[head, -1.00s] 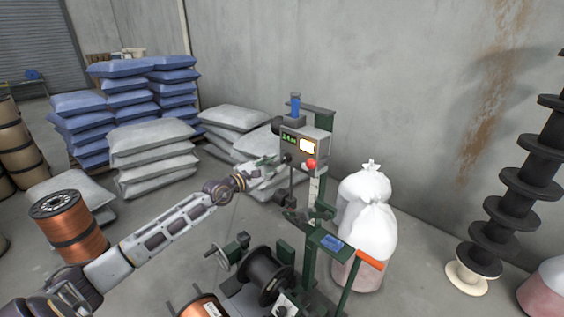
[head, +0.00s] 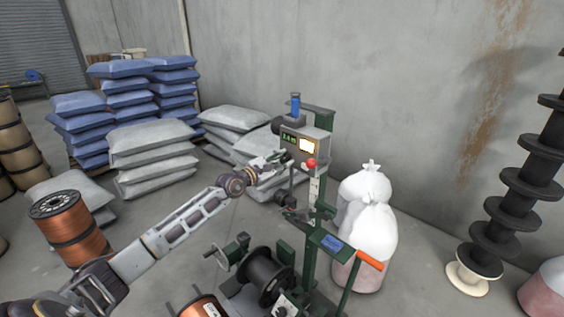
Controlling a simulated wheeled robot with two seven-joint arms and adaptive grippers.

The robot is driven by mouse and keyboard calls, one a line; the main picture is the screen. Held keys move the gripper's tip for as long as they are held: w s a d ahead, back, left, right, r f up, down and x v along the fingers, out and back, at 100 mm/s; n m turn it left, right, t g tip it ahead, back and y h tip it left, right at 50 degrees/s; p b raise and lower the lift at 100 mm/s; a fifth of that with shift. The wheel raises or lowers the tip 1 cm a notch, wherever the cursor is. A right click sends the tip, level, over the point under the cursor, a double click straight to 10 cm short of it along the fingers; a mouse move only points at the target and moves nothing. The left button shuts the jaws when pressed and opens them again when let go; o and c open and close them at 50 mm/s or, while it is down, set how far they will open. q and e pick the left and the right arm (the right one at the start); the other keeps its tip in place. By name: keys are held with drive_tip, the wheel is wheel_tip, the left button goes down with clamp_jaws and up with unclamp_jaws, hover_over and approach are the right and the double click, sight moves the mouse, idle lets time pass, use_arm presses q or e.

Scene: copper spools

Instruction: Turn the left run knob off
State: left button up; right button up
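The control box (head: 303,143) is mounted on the green post of the winding machine. It has a small green-lit display, a bright panel and a red round button (head: 311,163) at its lower edge. My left gripper (head: 281,157) reaches in from the left, with its fingertips at the lower left of the box. They cover the place where a dark knob showed earlier, so I cannot make out the knob or its setting. Contact is not clear, and the fingers are too small to tell open from shut. My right gripper is not in view.
White sacks (head: 368,232) stand right of the post. Grey bags (head: 150,155) and a copper spool (head: 70,225) lie left. A concrete wall is behind.

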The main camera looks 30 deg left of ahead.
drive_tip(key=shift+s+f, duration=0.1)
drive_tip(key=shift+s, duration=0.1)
use_arm(q)
clamp_jaws()
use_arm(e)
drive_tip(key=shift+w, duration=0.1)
